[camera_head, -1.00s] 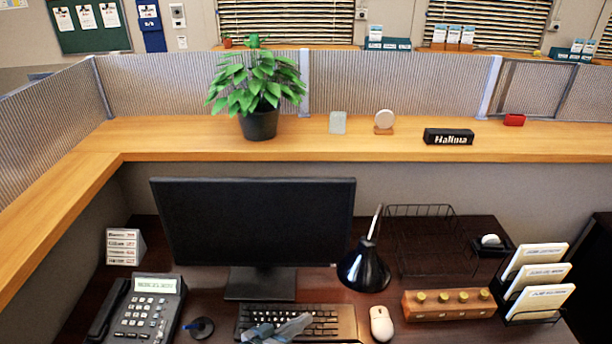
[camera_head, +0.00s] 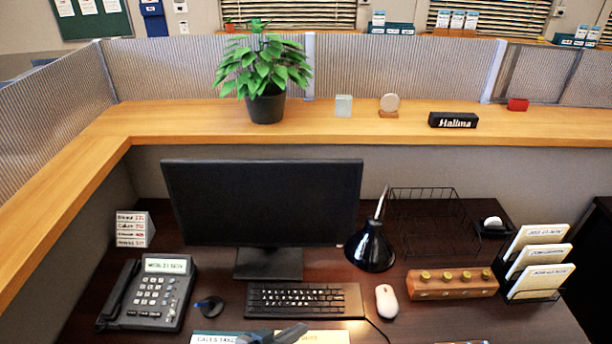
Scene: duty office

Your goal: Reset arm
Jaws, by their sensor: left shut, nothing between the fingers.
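My left gripper (camera_head: 277,334) shows at the bottom edge of the head view, grey and shut with nothing held. It is on the near side of the black keyboard (camera_head: 304,300), in front of a blue-edged card (camera_head: 215,338) and a yellow-edged card (camera_head: 325,338). Most of it and its arm are cut off by the frame. My right gripper is not in view.
The desk holds a phone (camera_head: 148,292), monitor (camera_head: 262,205), lamp (camera_head: 371,248), white mouse (camera_head: 387,301), wooden block with knobs (camera_head: 452,284) and file rack (camera_head: 535,262). A raised wooden ledge (camera_head: 345,122) with a plant (camera_head: 265,75) runs behind.

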